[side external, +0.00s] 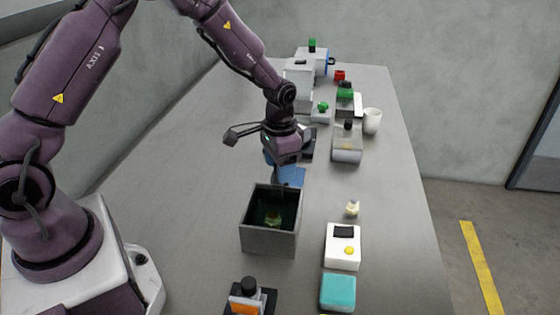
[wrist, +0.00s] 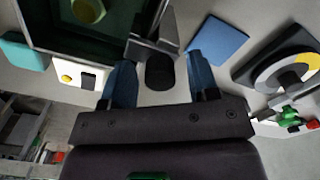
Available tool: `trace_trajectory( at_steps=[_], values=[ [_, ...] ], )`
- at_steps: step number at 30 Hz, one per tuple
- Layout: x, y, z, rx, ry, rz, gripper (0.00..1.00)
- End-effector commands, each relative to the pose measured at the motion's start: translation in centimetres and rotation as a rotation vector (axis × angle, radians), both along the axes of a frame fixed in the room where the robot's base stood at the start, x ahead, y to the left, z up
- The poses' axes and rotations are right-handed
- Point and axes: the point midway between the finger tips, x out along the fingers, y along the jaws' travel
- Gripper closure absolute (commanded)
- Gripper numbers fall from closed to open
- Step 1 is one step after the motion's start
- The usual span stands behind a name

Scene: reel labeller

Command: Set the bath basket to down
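The bath (side external: 258,238) is a grey open-topped box with a dark green inside, on the table in front of my gripper in the side view. A yellow-green piece (side external: 273,216) sits inside it; I cannot tell the basket's outline or height. In the wrist view the bath (wrist: 48,42) is at upper left, with the yellow-green piece (wrist: 88,10) inside. A black round knob (wrist: 160,72) stands by a grey bracket at the bath's side. My gripper (wrist: 162,82) is open, its blue fingers either side of the knob with gaps. In the side view my gripper (side external: 284,164) hides the knob.
A blue pad (side external: 293,178) lies behind the bath. To its right stand a small cream bottle (side external: 352,209), a white box with a yellow button (side external: 342,256) and a teal block (side external: 338,291). An orange and black device (side external: 246,303) stands in front. The table's left is clear.

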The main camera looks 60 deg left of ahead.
Motion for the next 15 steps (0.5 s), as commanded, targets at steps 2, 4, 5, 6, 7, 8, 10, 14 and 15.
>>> trace_trajectory(
  at_steps=[2, 4, 5, 6, 7, 8, 10, 14, 15],
  values=[
    [0.0, 0.0, 0.1, 0.0, -0.001, 0.0, 0.45],
    [0.0, 0.0, 0.1, 0.0, -0.001, 0.0, 0.45],
    [0.0, 0.0, 0.1, 0.0, -0.001, 0.0, 0.45],
    [0.0, 0.0, 0.2, 0.0, -0.001, 0.0, 0.45],
    [0.0, 0.0, 0.2, 0.0, -0.001, 0.0, 0.45],
    [0.0, 0.0, 0.3, 0.0, -0.001, 0.0, 0.45],
    [0.1, 0.0, 0.6, 0.001, -0.002, 0.0, 0.45],
    [0.1, 0.0, 2.4, 0.0, -0.005, 0.001, 0.45],
    [0.1, 0.0, 3.2, 0.0, -0.006, 0.001, 0.45]
  ],
)
